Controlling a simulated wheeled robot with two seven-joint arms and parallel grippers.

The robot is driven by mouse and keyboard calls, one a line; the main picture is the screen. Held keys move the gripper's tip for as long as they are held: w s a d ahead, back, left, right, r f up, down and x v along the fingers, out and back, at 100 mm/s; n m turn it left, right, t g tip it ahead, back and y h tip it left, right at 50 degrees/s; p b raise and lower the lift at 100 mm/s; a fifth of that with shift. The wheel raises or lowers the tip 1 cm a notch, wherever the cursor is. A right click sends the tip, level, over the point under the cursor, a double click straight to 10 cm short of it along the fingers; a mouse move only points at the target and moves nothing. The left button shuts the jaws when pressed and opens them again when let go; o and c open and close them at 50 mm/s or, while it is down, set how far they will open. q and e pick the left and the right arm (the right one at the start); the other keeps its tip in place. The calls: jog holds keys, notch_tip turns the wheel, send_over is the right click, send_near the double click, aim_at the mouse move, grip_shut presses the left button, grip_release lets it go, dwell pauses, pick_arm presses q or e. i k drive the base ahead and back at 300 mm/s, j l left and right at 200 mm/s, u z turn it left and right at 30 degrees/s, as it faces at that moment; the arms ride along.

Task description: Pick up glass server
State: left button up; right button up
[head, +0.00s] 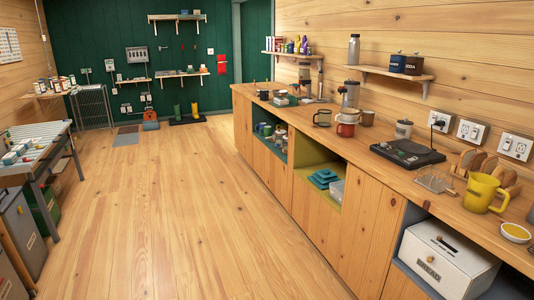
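I cannot clearly pick out a glass server. On the long wooden counter (385,185) at the right, a tall appliance (349,95) with a partly clear, metallic-looking body stands behind the mugs; I cannot tell whether it is or holds a glass server. Another tall, similar device (304,80) stands farther back on the counter, too small to make out. Neither of my grippers is in view.
A red mug (346,125), dark mug (322,118), black flat appliance (408,152), wire rack (435,181) and yellow jug (484,194) stand on the counter. A white bread bin (445,264) sits below. The wooden floor (175,215) is clear.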

aim_at(325, 116)
jog(key=i+u, duration=0.1)
jog(key=i, duration=1.4)
jog(key=i+j+z, duration=0.1)
jog(key=i+z, duration=0.3)
jog(key=i+j+z, duration=0.4)
jog(key=i, duration=0.15)
jog(key=i+j+z, duration=0.2)
jog(key=z, duration=0.25)
jog(key=i+j+z, duration=0.55)
jog(key=j+z, duration=0.15)
jog(key=z, duration=0.15)
jog(key=i+j+z, duration=0.15)
jog(key=j, duration=0.3)
